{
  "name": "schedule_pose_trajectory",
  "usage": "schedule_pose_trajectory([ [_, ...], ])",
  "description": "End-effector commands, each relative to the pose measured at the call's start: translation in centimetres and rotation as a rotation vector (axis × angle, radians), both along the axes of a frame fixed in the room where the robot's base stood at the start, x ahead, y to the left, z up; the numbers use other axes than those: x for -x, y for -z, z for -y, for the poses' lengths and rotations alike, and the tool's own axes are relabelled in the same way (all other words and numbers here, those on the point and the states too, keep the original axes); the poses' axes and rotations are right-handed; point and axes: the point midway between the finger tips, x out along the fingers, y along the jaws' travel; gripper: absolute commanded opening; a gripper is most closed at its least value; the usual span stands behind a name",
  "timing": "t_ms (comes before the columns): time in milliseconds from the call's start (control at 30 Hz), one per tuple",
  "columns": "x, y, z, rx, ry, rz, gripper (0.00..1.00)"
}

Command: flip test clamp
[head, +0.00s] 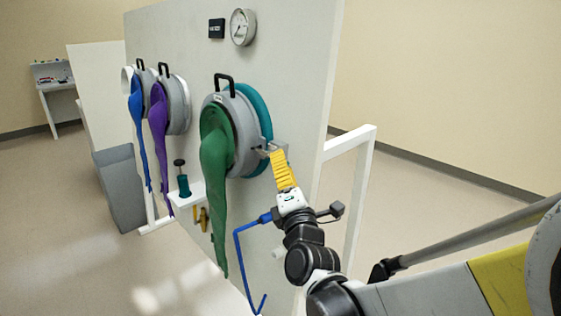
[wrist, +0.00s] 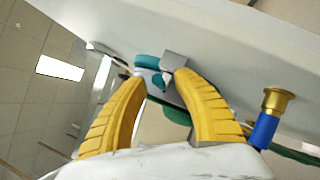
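The green glove port (head: 219,130) is on the tall white panel, with a grey ring, a black handle on top and a green glove hanging down. A teal ring (head: 262,110) sits behind it. A small grey metal clamp part (head: 280,147) is at the port's right edge. My gripper (head: 272,153) has its yellow fingers reaching up to that part. In the wrist view, my gripper's (wrist: 162,76) fingertips are apart, with the grey metal part (wrist: 173,61) by the right fingertip. I cannot tell whether they touch. The teal ring (wrist: 149,61) shows beyond.
Ports with purple (head: 158,118) and blue (head: 137,110) gloves are farther left. A small shelf (head: 186,195) carries a teal-based tool. A blue hose (head: 240,250) hangs below my gripper. A gauge (head: 243,27) is above. A white frame (head: 357,180) stands right.

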Motion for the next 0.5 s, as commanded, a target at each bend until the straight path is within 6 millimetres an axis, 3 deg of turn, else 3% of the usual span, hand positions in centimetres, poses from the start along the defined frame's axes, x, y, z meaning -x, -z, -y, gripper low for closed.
schedule_pose_trajectory([
  [300, 6.7, 1.8, 1.2, 0.0, 0.0, 0.001, 0.35],
  [500, 9.3, 2.5, 1.8, -0.001, 0.001, 0.0, 0.35],
])
